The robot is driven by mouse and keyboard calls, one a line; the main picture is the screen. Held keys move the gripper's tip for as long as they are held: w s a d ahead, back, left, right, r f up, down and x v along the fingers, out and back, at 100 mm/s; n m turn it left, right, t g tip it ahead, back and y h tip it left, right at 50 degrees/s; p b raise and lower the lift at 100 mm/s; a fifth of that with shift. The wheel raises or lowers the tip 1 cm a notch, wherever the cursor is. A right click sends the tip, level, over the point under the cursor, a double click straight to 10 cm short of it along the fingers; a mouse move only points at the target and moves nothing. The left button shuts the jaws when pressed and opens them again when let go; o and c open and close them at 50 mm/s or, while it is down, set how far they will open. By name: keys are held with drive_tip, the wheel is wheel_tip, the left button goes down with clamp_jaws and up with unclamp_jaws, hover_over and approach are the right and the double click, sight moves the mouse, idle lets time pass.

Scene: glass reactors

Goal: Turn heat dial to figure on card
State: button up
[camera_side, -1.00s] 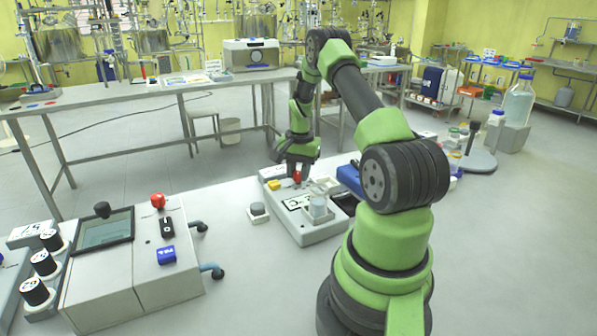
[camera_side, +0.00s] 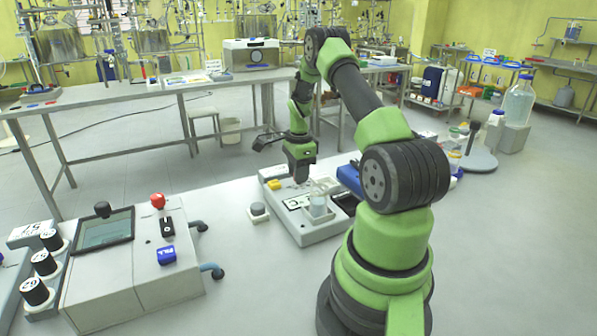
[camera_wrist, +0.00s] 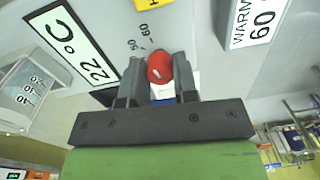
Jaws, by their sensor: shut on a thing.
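The red heat dial (camera_wrist: 160,66) sits between the two fingers of my gripper (camera_wrist: 158,80) in the wrist view. The fingers are shut on its sides. A card (camera_wrist: 252,22) reading WARM 60 is at upper right. A display (camera_wrist: 66,40) reading 22 °C is at left. In the side view my gripper (camera_side: 299,180) is down at the hotplate unit (camera_side: 312,234) and hides the dial.
A yellow piece (camera_side: 274,185) is on the unit left of my gripper. A glass vessel (camera_side: 317,206) stands on the unit's front.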

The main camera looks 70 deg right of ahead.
drive_tip(key=shift+m, duration=0.4)
drive_tip(key=o, duration=0.9)
drive_tip(key=shift+o, duration=0.2)
wheel_tip(320, 180, up, 10)
drive_tip(key=shift+a, duration=0.15)
drive_tip(key=shift+s+f, duration=0.1)
